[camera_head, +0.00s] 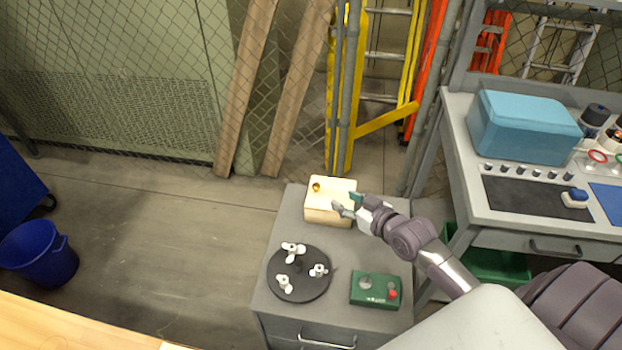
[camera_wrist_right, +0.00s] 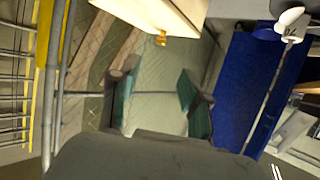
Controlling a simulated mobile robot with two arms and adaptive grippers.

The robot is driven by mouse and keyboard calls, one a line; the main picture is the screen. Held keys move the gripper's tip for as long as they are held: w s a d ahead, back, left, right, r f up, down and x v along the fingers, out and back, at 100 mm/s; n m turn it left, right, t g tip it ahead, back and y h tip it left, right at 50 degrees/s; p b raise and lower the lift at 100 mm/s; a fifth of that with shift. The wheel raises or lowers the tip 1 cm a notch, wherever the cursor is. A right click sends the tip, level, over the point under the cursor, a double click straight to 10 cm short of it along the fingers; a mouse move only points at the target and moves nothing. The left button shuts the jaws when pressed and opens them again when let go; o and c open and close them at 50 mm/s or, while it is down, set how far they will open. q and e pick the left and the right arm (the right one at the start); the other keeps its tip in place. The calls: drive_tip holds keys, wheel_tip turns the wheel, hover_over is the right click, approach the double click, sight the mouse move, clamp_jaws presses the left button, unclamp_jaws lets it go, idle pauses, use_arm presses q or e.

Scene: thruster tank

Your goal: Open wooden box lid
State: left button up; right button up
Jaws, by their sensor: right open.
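The light wooden box (camera_head: 325,214) stands at the back of the grey cabinet top, and its lid looks shut. A small brass knob (camera_head: 316,187) shows near its left end. My right gripper (camera_head: 347,204) reaches in from the right and overlaps the box's right part in the head view. Its fingers are apart with nothing between them. In the right wrist view, the box (camera_wrist_right: 165,10) and knob (camera_wrist_right: 161,38) appear at the top, beyond the open right gripper (camera_wrist_right: 158,84). I cannot tell whether a finger touches the box. My left gripper is out of view.
A black round plate (camera_head: 300,268) with white propeller-like parts and a green control box (camera_head: 375,290) sit in front on the same cabinet (camera_head: 345,250). A workbench (camera_head: 460,150) with a blue case (camera_head: 525,125) stands to the right. Open floor lies left.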

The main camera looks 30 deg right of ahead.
sight(317, 185)
drive_tip(key=x, duration=0.5)
drive_tip(key=shift+w+a, duration=0.1)
drive_tip(key=shift+w, duration=0.1)
drive_tip(key=x, duration=0.3)
drive_tip(key=shift+w+f, duration=0.15)
drive_tip(key=shift+w, duration=0.2)
drive_tip(key=shift+x, duration=1)
drive_tip(key=shift+w+a+f, duration=0.1)
drive_tip(key=shift+w+f, duration=0.05)
drive_tip(key=shift+w, duration=0.25)
drive_tip(key=shift+f, duration=0.1)
drive_tip(key=shift+c, duration=0.9)
clamp_jaws()
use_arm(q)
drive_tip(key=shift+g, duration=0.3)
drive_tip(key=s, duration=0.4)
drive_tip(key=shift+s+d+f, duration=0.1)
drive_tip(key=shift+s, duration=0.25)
